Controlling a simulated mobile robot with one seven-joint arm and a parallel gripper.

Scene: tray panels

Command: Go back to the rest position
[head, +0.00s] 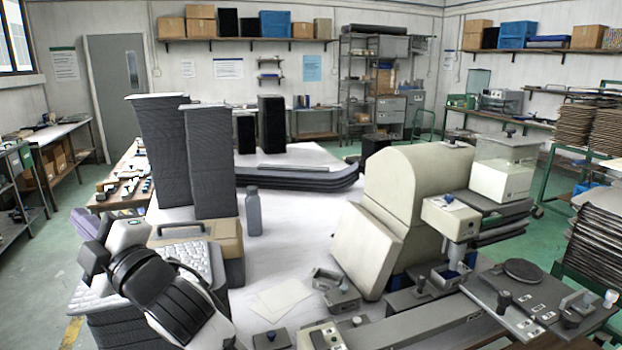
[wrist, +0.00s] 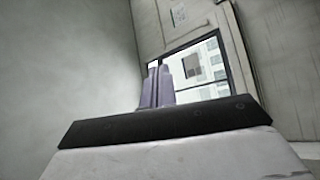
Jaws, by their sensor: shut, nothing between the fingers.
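My gripper shows in the wrist view (wrist: 158,70) as two purple-grey fingers side by side and shut, with nothing between them. Beyond the fingers are a plain grey wall and a dark-framed window (wrist: 203,66), so the gripper points away from the table. In the head view my arm, with black and white links, rises at the lower left. A purple part at its far left end looks like the gripper (head: 86,222), but its fingertips are hard to make out there.
A white table (head: 285,245) carries tall dark panel stacks (head: 210,160), a grey bottle (head: 253,212), a cardboard box (head: 222,238) near my arm, and a large beige machine (head: 405,200) at right. A side bench (head: 128,190) with small parts stands behind my arm. Green floor is open at left.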

